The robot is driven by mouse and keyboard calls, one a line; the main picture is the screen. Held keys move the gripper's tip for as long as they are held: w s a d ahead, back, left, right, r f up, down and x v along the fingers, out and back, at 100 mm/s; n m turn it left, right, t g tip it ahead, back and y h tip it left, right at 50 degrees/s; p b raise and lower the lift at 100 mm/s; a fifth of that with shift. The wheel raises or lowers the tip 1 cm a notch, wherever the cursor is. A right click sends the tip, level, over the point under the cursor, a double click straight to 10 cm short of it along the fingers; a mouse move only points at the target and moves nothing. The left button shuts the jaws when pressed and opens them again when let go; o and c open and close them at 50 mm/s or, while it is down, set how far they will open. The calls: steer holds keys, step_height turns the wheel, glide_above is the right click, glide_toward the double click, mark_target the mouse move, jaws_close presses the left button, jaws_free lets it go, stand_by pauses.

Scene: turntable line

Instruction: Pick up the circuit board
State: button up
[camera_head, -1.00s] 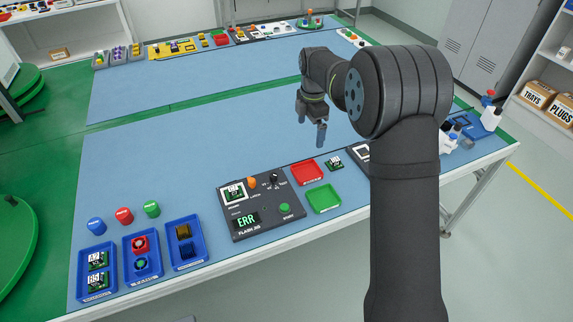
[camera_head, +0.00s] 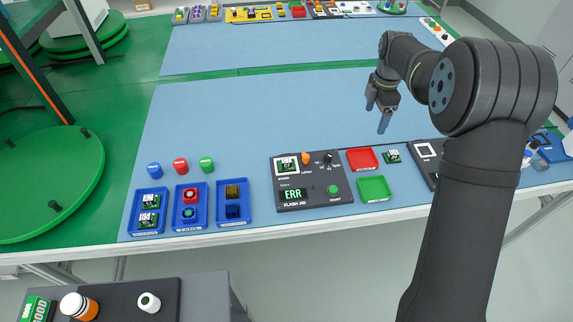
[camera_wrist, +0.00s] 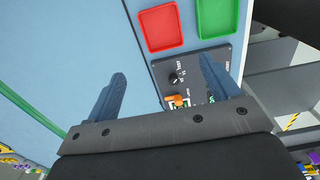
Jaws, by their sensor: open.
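Several small green circuit boards show in the head view. One board (camera_head: 287,164) sits in the white-framed socket of the dark flash jig (camera_head: 342,197), whose display reads ERR. Another board (camera_head: 392,156) lies right of the red tray. Two more boards, an upper one (camera_head: 150,201) and a lower one (camera_head: 148,219), lie in the left blue tray (camera_head: 136,226). My gripper (camera_head: 377,115) is open and empty above the mat, beyond the jig and red tray. In the wrist view its fingers (camera_wrist: 162,70) are spread, with the jig (camera_wrist: 196,64) partly behind them.
A red tray (camera_head: 362,159) and a green tray (camera_head: 374,188) stand right of the jig. Blue, red and green caps stand behind the blue trays. A dark stand (camera_head: 115,296) with bottles is at lower left. The blue mat (camera_head: 240,115) beyond the jig is clear.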

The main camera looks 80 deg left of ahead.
steer(key=c, duration=0.5)
steer(key=shift+s, duration=0.1)
step_height(320, 180, up, 2)
steer(key=m, duration=1.8)
glide_above(286, 160)
step_height(286, 160, down, 12)
steer(key=shift+a+r, duration=0.15)
steer(key=shift+r, duration=0.1)
steer(key=shift+d+f, duration=0.15)
steer(key=shift+f, duration=1.15)
steer(key=shift+d+f, duration=0.1)
steer(key=shift+f, duration=1.2)
